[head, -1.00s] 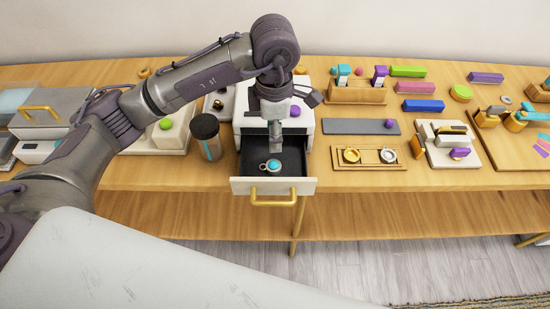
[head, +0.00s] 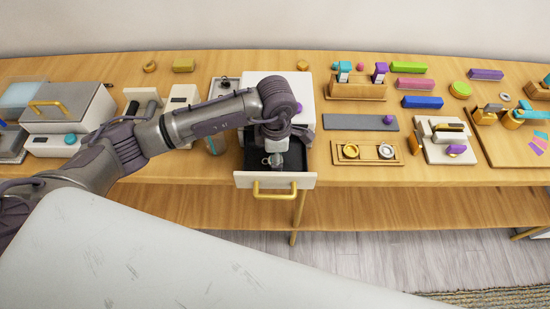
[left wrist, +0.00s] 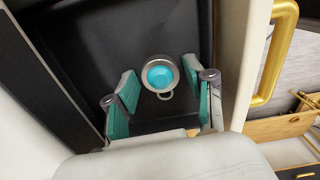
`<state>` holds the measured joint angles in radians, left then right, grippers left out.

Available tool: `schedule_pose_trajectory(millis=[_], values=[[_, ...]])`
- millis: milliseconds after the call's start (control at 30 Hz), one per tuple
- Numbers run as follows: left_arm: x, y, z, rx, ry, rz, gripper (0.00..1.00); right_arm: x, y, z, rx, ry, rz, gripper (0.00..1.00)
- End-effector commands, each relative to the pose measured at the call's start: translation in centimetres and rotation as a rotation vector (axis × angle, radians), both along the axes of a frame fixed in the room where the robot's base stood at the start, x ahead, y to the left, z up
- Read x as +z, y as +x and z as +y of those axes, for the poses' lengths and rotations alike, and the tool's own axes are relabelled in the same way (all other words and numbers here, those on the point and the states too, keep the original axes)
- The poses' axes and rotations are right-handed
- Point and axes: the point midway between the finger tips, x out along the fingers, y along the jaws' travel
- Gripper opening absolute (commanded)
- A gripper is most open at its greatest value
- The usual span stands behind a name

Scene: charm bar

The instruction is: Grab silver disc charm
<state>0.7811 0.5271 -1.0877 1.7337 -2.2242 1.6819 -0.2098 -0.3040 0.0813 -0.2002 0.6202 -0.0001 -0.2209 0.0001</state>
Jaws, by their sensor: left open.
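The silver disc charm (left wrist: 160,74) has a turquoise centre and a small loop, and lies on the dark floor of the open drawer (head: 250,182). In the left wrist view my left gripper (left wrist: 161,82) is open, with one teal-padded finger on each side of the charm and gaps between. In the head view the left gripper (head: 276,160) reaches down into the drawer and largely hides the charm. My right gripper is not in view.
The drawer's white front and gold handle (head: 272,195) face the near side. A wooden tray (head: 367,161) with a gold and a silver round piece lies to the right. A grey mat (head: 360,122) is behind it.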

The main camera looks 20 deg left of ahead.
Motion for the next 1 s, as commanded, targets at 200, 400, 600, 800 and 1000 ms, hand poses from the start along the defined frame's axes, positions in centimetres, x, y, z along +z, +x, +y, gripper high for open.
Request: schedule_pose_trajectory(millis=[200,400,600,800,1000], values=[[0.0,0.0,0.0,0.000,-0.001,0.000,0.32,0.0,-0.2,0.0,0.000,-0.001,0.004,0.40],[0.1,0.0,0.0,0.000,-0.001,0.000,0.14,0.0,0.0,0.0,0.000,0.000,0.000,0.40],[0.2,0.0,0.0,0.000,-0.001,-0.001,0.14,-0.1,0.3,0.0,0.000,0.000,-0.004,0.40],[1.6,0.1,0.0,-0.001,-0.001,-0.005,0.14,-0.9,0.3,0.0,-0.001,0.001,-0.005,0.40],[4.7,-0.7,-1.4,-0.008,-0.005,-0.004,0.14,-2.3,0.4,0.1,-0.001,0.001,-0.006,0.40]])
